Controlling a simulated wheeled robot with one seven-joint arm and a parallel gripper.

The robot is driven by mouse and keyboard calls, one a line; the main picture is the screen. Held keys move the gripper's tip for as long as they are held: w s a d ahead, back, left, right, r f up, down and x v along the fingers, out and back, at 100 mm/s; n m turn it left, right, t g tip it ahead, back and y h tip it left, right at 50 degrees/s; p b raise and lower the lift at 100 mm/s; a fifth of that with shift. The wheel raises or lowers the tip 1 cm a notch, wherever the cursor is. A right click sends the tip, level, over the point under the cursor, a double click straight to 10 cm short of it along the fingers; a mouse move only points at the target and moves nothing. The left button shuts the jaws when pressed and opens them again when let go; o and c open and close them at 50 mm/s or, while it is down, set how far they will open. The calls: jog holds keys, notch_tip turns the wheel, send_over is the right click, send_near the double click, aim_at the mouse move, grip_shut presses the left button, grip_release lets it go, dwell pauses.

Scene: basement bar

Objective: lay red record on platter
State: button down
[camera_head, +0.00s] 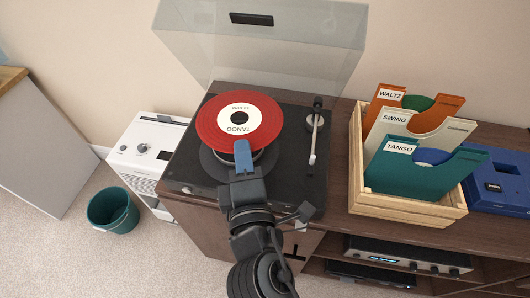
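The red record (208,120), with a white TANGO label (238,120), is above the turntable's dark platter (212,166). Its outline sits off from the platter toward the back, and the platter's near rim shows below it. My gripper (243,152) reaches in from the front, with a blue finger over the record's near edge. It appears shut on that edge; the other finger is hidden. The gap between record and platter is hard to judge, and the spindle is hidden. The turntable (290,180) stands on a brown cabinet.
The clear lid (260,50) stands open behind. The tonearm (314,140) is at the platter's right. A wooden crate (408,208) holds WALTZ, SWING and TANGO sleeves, with a blue case (500,182) beyond. A white unit (145,150) and teal bin (112,211) are at left.

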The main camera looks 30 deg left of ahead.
jog(key=shift+a+f+b, duration=0.15)
jog(key=shift+f+b, duration=0.75)
jog(key=shift+f, duration=0.1)
jog(key=shift+a+f+b, duration=0.2)
jog(key=shift+f+b, duration=0.75)
jog(key=shift+f, duration=0.05)
jog(key=shift+a+f+b, duration=0.15)
jog(key=shift+f+b, duration=0.75)
jog(key=shift+f, duration=0.1)
jog(key=shift+f+b, duration=0.35)
jog(key=shift+f, duration=0.1)
jog(key=c, duration=1.3)
grip_release()
jog(key=shift+s, duration=0.1)
jog(key=b+v, duration=0.1)
jog(key=v, duration=0.6)
jog(key=shift+s+d+r, duration=0.1)
jog(key=shift+s+d, duration=0.15)
jog(key=shift+s+d, duration=0.1)
